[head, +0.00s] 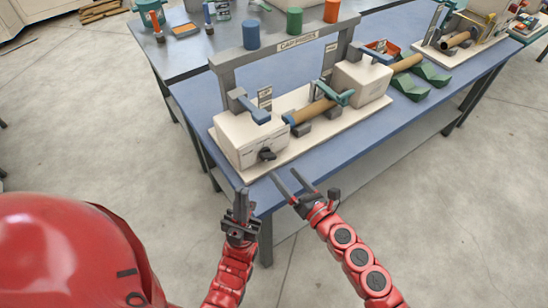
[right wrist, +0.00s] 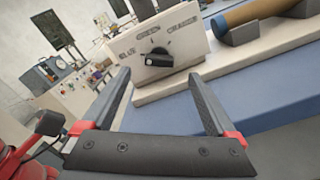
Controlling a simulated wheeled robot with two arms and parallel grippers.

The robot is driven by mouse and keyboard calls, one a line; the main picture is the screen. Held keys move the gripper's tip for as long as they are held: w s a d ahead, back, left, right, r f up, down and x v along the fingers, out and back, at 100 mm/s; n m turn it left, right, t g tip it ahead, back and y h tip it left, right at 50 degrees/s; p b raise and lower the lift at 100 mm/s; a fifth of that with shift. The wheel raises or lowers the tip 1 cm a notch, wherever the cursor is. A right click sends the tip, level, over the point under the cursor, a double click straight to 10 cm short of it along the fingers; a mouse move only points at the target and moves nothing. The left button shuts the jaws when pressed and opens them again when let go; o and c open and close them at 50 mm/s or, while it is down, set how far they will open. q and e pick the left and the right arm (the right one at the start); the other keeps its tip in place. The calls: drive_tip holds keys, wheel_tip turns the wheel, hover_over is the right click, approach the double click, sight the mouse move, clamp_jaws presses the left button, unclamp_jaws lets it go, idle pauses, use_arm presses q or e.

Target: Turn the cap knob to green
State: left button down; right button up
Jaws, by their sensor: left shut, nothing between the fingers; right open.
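The black cap knob (head: 266,154) sits on the front face of the white winder box (head: 240,135). In the right wrist view the knob (right wrist: 158,58) lies under an arc of labels reading BLUE, GREEN and ORANGE. Its bar lies roughly level; I cannot tell surely which label it points to. My right gripper (head: 284,173) is open and empty in front of the table edge, apart from the knob. In the right wrist view its fingertips (right wrist: 160,76) frame the knob from below. My left gripper (head: 241,197) is shut and empty, left of the right one.
Blue (head: 251,35), green (head: 294,21) and orange (head: 331,11) caps stand on the rack marked CAP CHOICES (head: 298,41). A brown tube (head: 313,110) lies between the two white boxes. Green cradles (head: 410,87) stand to the right. The blue table top's (head: 330,140) front strip is clear.

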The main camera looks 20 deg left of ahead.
sight(271, 158)
drive_tip(key=x, duration=0.6)
drive_tip(key=shift+w+a+p, duration=0.2)
drive_tip(key=shift+a+p, duration=0.15)
drive_tip(key=shift+p, duration=0.05)
drive_tip(key=c, duration=1.4)
drive_tip(key=shift+o, duration=0.2)
